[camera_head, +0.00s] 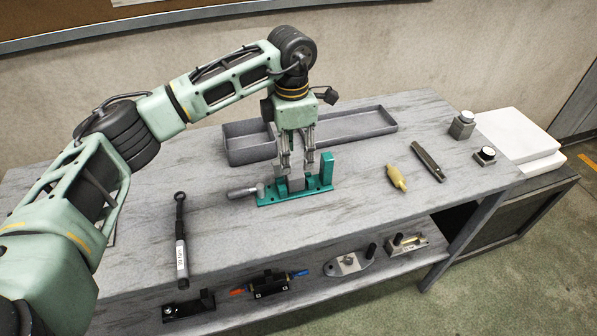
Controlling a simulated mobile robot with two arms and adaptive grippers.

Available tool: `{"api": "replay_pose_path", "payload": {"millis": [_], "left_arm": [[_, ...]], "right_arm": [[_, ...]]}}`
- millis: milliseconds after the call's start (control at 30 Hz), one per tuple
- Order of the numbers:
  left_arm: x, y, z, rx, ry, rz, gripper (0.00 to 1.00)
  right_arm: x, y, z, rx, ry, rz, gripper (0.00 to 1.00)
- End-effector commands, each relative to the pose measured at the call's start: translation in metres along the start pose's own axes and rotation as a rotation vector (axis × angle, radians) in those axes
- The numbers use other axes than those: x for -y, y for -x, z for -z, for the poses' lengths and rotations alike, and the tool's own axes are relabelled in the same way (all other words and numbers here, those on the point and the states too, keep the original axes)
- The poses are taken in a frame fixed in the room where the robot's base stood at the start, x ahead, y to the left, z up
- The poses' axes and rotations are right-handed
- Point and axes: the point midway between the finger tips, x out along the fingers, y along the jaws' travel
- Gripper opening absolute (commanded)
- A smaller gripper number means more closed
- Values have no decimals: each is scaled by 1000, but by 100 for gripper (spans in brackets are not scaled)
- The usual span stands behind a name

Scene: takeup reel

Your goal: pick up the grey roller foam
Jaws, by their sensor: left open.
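My left gripper (298,168) points straight down over a teal fixture (268,200) near the middle of the bench. Its jaws are open, with the fingertips low on either side of a small grey block (296,184) seated in the fixture. I cannot tell whether the fingers touch the block. No thing in view shows clearly as a grey roller foam; the grey block is partly hidden by the fingers. My right gripper is not in view.
A grey divided tray (358,135) lies behind the gripper. A silver cylinder (242,192) sticks out left of the fixture. A black wrench-like tool (181,235), a brass-coloured piece (396,178) and a dark bar (428,161) lie on the bench. Several parts sit on the lower shelf.

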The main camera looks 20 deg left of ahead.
Motion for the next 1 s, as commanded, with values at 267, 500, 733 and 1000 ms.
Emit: {"api": "replay_pose_path", "payload": {"millis": [267, 500, 733, 1000], "left_arm": [[0, -34, -6, -1, 1, 5, 45], [-1, -60, -7, 3, 0, 1, 45], [-1, -62, -8, 3, -1, 0, 44], [-1, -62, -8, 3, -1, 1, 21]], "right_arm": [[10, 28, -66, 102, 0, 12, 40], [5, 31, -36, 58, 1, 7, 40], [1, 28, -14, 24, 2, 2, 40], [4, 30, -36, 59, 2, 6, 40]]}}
